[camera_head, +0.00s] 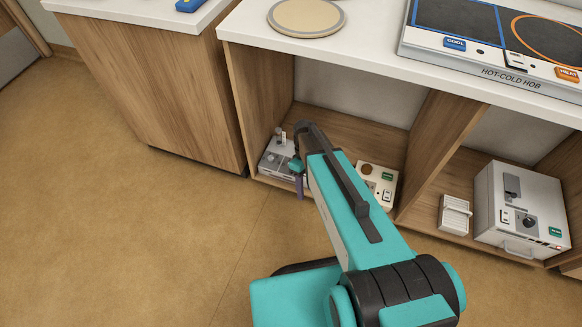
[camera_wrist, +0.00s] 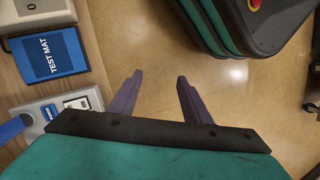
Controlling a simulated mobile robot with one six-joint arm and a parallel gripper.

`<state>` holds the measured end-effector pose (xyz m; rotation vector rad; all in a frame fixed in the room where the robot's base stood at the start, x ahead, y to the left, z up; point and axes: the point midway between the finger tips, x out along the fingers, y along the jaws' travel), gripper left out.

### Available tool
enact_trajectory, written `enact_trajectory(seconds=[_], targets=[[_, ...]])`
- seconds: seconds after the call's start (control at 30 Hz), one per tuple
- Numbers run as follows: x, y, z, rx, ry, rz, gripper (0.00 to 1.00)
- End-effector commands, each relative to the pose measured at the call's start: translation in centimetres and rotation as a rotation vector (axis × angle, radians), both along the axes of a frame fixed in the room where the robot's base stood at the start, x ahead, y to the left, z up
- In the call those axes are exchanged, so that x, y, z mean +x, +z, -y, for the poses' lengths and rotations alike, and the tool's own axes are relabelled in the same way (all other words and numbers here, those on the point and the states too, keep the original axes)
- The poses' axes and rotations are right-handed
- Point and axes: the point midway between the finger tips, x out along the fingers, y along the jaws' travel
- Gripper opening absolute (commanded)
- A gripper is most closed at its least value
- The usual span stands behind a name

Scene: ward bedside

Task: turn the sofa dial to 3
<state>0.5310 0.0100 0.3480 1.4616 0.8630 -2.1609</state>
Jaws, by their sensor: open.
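No dial marked as a sofa dial can be made out. A grey box (camera_head: 522,208) with a dark dial on its front stands in the right compartment under the counter; its markings are too small to read. My gripper (camera_wrist: 160,75) is open in the wrist view, its two purple fingers apart with only bare floor between them. In the head view, one purple finger (camera_head: 299,187) shows in front of the left compartment, and my arm hides the rest.
The left compartment holds a grey device (camera_head: 279,160) and a cream device (camera_head: 380,181). A small white ribbed object (camera_head: 454,214) stands beside the grey box. A blue test mat (camera_wrist: 50,56) shows in the wrist view. A hot-cold hob (camera_head: 490,62) sits on the counter. Floor at left is clear.

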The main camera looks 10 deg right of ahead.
Motion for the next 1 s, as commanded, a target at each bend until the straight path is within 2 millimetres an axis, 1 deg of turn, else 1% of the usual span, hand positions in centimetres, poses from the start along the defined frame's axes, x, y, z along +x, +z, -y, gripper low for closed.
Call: enact_trajectory(seconds=[0.03,0.4,0.7,1.0], targets=[[1.5,-0.9,-0.1,0.004,0.01,0.015,0.44],[9.5,-0.5,-0.4,0.031,0.074,0.113,0.44],[15.0,0.4,-0.8,0.035,0.088,0.198,0.44],[19.4,1.4,-1.1,0.034,0.092,0.287,0.44]])
